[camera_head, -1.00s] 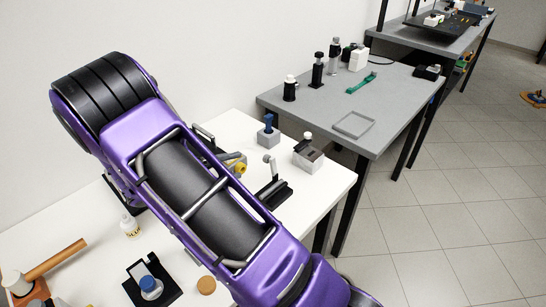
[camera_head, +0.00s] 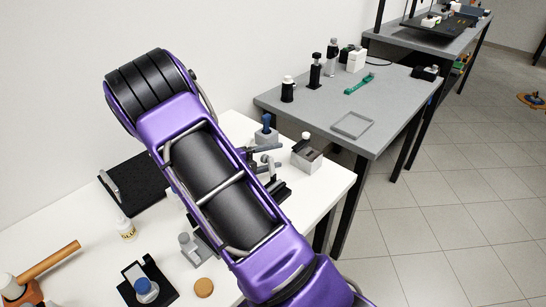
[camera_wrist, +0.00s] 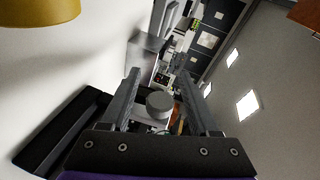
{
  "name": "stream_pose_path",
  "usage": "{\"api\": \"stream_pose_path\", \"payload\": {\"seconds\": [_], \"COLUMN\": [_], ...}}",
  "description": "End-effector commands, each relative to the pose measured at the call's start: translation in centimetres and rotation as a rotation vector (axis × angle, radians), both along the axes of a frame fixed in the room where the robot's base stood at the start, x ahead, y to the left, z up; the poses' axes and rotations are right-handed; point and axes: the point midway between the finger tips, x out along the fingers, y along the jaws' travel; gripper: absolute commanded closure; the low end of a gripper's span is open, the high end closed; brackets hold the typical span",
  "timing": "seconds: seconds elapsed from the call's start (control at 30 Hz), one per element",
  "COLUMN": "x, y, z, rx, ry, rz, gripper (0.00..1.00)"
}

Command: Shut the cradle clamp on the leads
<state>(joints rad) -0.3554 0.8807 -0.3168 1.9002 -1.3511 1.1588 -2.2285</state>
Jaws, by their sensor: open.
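My gripper (camera_wrist: 160,73) is open and empty; its two dark fingers reach forward in the wrist view. A grey round knob (camera_wrist: 159,103) stands between the fingers, apparently not gripped. In the head view, a black base with an upright lever (camera_head: 278,186), which looks like the cradle clamp, stands near the right end of the white table, partly behind my arm. A grey knob (camera_head: 265,158) tops its lever. Part of my gripper (camera_head: 262,150) shows just past my arm, close to this knob. I cannot make out the leads.
A grey block (camera_head: 306,157) with a white knob and a blue-topped post (camera_head: 266,131) stand close by. A grey table (camera_head: 385,105) stands behind.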

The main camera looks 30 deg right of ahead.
Motion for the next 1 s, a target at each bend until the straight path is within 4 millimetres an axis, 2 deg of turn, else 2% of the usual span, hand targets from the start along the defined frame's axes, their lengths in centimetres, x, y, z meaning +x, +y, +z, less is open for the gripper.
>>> {"api": "stream_pose_path", "payload": {"seconds": [0.1, 0.43, 0.77, 1.0], "x": [0.0, -0.01, -0.06, -0.4], "y": [0.01, 0.02, 0.02, -0.09], "z": [0.01, 0.03, 0.11, 0.52], "rx": [0.0, 0.0, 0.003, 0.033], "ry": [0.0, 0.0, -0.009, -0.089], "rz": [0.0, -0.001, 0.0, -0.002], "gripper": [0.39, 0.98, 1.0, 1.0]}}
